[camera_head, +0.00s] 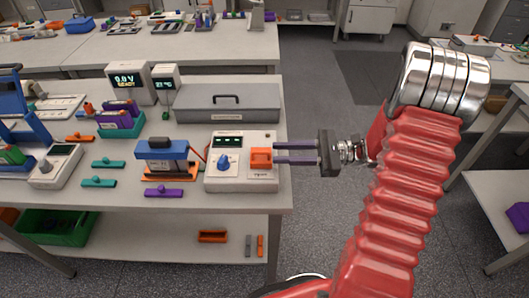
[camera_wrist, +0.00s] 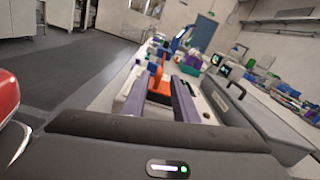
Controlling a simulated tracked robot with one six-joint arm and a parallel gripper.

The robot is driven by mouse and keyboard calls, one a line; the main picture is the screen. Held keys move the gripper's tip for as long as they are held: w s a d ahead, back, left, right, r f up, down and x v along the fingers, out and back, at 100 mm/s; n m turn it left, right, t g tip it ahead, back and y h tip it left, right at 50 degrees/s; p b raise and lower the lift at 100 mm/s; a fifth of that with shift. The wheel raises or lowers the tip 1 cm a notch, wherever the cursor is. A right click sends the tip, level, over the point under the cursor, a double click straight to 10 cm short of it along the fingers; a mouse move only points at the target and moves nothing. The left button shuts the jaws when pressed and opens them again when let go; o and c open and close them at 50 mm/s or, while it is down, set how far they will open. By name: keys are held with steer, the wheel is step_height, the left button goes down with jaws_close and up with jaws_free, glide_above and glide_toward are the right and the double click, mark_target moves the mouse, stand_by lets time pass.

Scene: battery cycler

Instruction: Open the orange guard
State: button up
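The orange guard (camera_head: 261,158) sits on the right front of a white battery cycler box (camera_head: 226,178), which has a blue knob and a small display. In the head view the guard looks like a low block on the panel; I cannot tell its exact angle. My gripper (camera_head: 275,153) reaches in from the right, its two purple-grey fingers apart and their tips close to the guard's right side. In the wrist view orange (camera_wrist: 159,88) shows between and beyond the open fingers. I cannot tell whether the fingers touch the guard.
A blue-topped battery (camera_head: 162,152) in an orange tray stands left of the cycler box. A long grey case (camera_head: 226,104) with a handle lies behind. Colored clips and meters fill the bench's left side. Open floor (camera_head: 318,105) lies right of the bench.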

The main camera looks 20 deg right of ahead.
mark_target(266, 153)
steer(key=shift+x, duration=2.6)
jaws_close()
